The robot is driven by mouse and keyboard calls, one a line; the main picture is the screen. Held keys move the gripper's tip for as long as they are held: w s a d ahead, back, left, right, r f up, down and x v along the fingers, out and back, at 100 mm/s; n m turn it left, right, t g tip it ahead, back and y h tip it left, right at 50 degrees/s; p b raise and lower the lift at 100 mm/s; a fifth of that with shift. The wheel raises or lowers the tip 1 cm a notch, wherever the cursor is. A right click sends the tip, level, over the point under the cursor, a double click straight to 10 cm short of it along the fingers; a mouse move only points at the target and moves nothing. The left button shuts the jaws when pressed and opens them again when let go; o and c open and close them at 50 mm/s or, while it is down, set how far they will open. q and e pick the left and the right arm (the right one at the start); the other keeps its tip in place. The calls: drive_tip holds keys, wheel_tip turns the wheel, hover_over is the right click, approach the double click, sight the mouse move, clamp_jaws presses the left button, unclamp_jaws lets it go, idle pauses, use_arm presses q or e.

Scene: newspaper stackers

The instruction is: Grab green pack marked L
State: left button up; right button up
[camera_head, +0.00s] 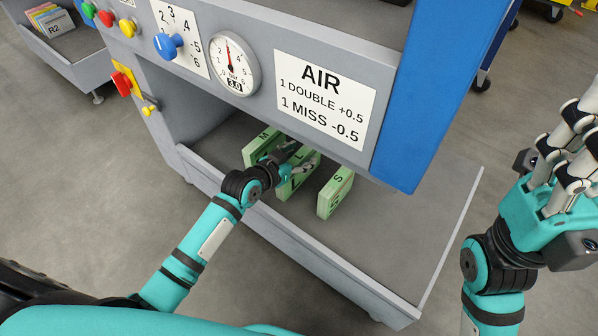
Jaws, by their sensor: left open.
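Three green packs stand on edge in a row on the grey tray under the machine. The pack marked L (313,161) is in the middle, the pack marked M (259,144) is to its left and the pack marked S (336,193) to its right. My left gripper (296,160) is open at the L pack, with its fingers over the near part of that pack and hiding some of it. Whether the fingers touch it I cannot tell. My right gripper (580,125) is raised at the right edge, away from the packs, with its fingertips partly cut off.
The machine's grey panel, with an AIR sign (325,100), a gauge (231,64) and a blue knob (168,46), overhangs the tray. The tray (390,235) has a raised front rim and bare room right of the packs. Another tray holds R2 packs (51,21).

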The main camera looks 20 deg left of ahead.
use_arm(q)
clamp_jaws()
idle(0.3)
drive_tip(key=shift+r, duration=0.2)
